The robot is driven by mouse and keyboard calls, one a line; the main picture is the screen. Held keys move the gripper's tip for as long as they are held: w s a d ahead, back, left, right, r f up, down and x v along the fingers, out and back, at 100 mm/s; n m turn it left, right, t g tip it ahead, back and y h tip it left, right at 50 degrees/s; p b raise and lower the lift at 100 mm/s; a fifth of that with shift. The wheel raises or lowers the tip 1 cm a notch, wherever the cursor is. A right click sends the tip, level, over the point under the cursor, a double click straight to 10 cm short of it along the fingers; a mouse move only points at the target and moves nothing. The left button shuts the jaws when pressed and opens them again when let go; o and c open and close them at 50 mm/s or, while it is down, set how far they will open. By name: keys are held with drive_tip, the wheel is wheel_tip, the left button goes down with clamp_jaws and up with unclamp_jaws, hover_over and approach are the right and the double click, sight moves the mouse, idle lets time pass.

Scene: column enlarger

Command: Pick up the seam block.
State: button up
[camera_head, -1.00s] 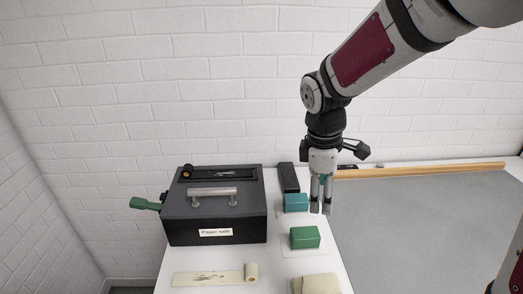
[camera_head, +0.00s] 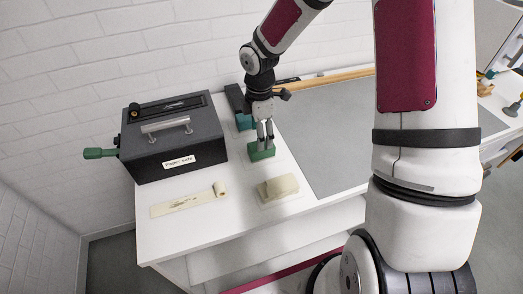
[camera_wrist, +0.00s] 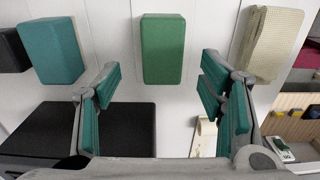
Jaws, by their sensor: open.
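No label shows which one is the seam block. My gripper (camera_head: 265,142) points down at the green block and hides part of it in the head view. In the wrist view my gripper (camera_wrist: 160,80) is open, with the green block (camera_wrist: 162,50) centred between its fingers and nothing held. The teal block (camera_wrist: 52,50) is to the left there, and the cream block (camera_wrist: 267,45) to the right.
A dark box labelled "Paper safe" (camera_head: 175,145) with a green handle stands left of the blocks. A cream strip with a roll (camera_head: 188,200) lies in front of it. A dark block (camera_head: 236,99) stands behind the teal one. A grey mat (camera_head: 325,125) covers the bench to the right.

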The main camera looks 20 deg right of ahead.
drive_tip(key=shift+s+d+f+p, duration=0.1)
drive_tip(key=shift+f+p, duration=0.2)
drive_tip(key=shift+f, duration=1.2)
drive_tip(key=shift+s+d+f+p, duration=0.1)
drive_tip(key=shift+f+p, duration=0.15)
drive_tip(key=shift+f, duration=1.2)
drive_tip(key=shift+w, duration=0.1)
drive_tip(key=c, duration=1.4)
